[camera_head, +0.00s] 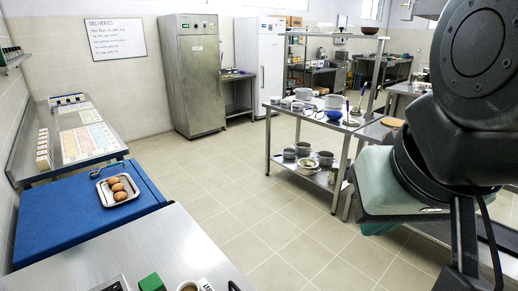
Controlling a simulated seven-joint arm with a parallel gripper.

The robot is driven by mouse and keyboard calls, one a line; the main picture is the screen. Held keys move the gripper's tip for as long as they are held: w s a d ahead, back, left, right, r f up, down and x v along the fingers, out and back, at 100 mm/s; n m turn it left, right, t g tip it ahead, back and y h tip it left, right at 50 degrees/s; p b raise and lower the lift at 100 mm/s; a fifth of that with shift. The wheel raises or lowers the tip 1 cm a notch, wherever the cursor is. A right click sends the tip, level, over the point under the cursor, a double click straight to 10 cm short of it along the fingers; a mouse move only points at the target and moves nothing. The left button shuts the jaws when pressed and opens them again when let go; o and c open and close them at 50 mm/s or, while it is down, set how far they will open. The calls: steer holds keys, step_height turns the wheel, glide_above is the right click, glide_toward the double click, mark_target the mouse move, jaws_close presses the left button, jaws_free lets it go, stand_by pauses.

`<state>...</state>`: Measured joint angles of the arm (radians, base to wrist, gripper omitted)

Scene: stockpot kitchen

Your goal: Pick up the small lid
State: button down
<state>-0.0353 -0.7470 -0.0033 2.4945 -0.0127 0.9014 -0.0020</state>
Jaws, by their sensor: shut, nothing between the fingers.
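I cannot make out a small lid in this view. The pots and bowls on the steel shelf table (318,122) are too small and far off to tell whether a lid lies among them. A large dark part of my own arm fills the right side of the picture and hides what is behind it. My gripper's fingers do not show.
A steel tray (107,195) with several brown round items sits on a blue-topped counter (60,228) at left. A steel counter (150,250) with a green block (152,282) is at the bottom. The tiled floor (230,190) between is clear.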

steer(key=shift+c, duration=0.4)
jaws_free()
